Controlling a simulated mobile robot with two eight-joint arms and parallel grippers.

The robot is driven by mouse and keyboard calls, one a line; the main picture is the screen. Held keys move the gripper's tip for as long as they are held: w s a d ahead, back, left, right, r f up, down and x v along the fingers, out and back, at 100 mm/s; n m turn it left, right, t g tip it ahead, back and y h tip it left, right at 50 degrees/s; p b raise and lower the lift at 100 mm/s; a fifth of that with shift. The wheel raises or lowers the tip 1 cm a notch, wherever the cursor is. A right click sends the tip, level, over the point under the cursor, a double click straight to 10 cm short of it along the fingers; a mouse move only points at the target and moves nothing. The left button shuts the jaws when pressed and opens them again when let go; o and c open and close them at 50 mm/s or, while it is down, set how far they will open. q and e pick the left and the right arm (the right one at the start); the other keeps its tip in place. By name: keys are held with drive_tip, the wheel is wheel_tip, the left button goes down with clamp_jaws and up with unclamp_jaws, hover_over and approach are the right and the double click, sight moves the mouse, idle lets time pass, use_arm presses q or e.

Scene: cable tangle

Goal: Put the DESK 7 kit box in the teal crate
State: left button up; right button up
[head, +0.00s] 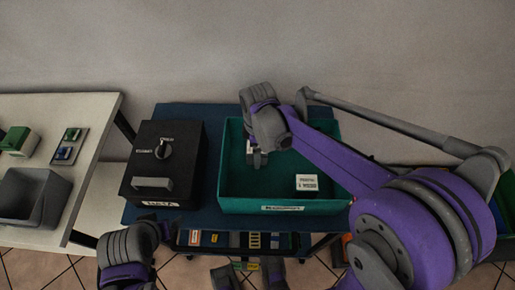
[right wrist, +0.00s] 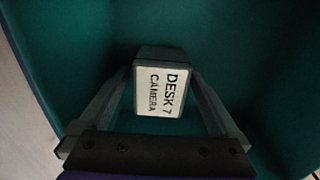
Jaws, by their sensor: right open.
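The teal crate (head: 228,190) stands on a blue-topped table in the head view. My right gripper (head: 257,158) reaches down into its left part. In the right wrist view my right gripper (right wrist: 163,85) is open, with its fingers on either side of a small dark box with a white label, the DESK 7 CAMERA box (right wrist: 160,92). The box is inside the crate. In the head view the arm partly hides it. Another white-labelled box (head: 307,182) lies at the crate's front right; its print is too small to read. My left gripper (head: 165,230) is low, before the black box.
A black lidded box (head: 165,165) with a dial and handle stands left of the crate. A white table (head: 85,150) at the left holds a grey bin (head: 30,198) and small green and blue items. A shelf (head: 235,240) with coloured items sits below the crate.

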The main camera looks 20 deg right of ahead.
use_arm(q)
drive_tip(key=shift+r, duration=0.15)
use_arm(e)
drive_tip(key=shift+r, duration=0.2)
use_arm(q)
drive_tip(key=shift+w+r+p, duration=0.1)
drive_tip(key=shift+r+p, duration=0.55)
drive_tip(key=shift+p, duration=0.05)
use_arm(e)
wheel_tip(320, 180, up, 12)
